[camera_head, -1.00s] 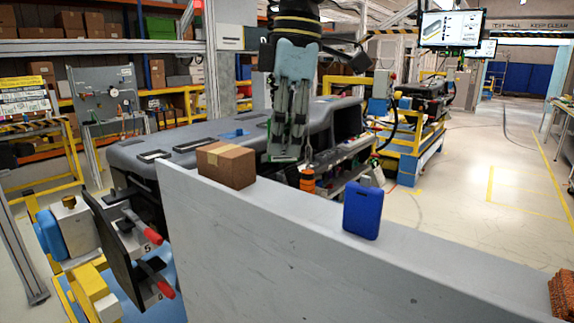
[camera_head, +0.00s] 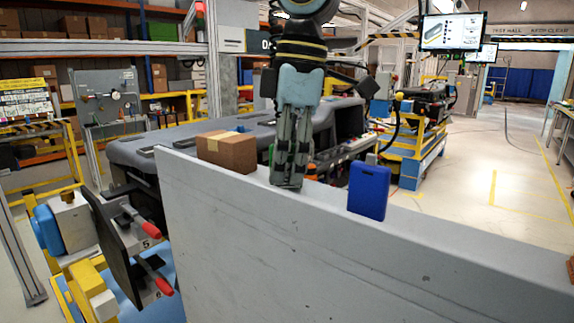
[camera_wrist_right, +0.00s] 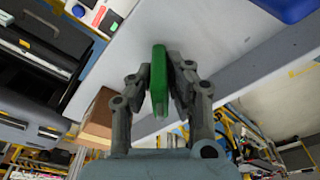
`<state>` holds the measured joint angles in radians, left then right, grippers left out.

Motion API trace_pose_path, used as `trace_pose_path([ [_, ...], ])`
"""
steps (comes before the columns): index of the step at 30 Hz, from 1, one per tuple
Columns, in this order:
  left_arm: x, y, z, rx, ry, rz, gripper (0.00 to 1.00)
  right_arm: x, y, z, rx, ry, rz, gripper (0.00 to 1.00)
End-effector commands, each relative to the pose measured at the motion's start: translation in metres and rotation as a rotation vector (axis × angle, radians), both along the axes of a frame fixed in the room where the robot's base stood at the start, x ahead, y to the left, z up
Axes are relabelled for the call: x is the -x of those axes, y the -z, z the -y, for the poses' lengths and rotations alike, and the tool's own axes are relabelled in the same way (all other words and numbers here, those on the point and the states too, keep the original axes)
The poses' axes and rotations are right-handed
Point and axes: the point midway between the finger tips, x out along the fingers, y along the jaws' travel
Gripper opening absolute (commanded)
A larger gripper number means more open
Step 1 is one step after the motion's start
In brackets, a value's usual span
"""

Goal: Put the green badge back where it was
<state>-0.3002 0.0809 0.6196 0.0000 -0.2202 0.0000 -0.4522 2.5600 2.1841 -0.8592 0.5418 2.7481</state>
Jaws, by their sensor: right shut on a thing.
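The green badge (camera_wrist_right: 158,78) is a thin green plate, seen nearly edge-on in the right wrist view. My right gripper (camera_wrist_right: 166,85) is shut on it, a finger on each side. In the head view my right gripper (camera_head: 287,182) points down at the top of the pale grey partition (camera_head: 335,208), between a cardboard box and a blue case. My left gripper is not in view.
The cardboard box (camera_head: 228,151) stands left of the gripper on the partition, and the blue case (camera_head: 368,192) stands to the right. The dark grey dashboard (camera_head: 190,135) lies behind. A fixture with red-handled clamps (camera_head: 143,228) is at the left.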

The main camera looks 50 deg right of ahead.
Motion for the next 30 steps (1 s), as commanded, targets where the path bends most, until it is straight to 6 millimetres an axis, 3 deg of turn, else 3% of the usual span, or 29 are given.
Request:
trace_pose_path([
  [4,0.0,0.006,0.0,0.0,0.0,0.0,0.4,0.0,0.004,0.0,0.001,0.0,0.001,0.0],
  [5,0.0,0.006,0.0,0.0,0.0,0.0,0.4,0.0,0.004,0.0,0.001,0.0,0.001,0.16],
  [10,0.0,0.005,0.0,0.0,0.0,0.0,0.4,0.0,0.002,0.0,0.0,0.0,0.0,0.38],
  [22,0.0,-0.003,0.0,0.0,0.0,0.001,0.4,0.0,-0.004,0.0,0.0,0.0,0.001,0.38],
  [30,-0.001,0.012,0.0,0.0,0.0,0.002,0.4,0.003,-0.06,0.006,0.001,0.001,0.009,0.38],
])
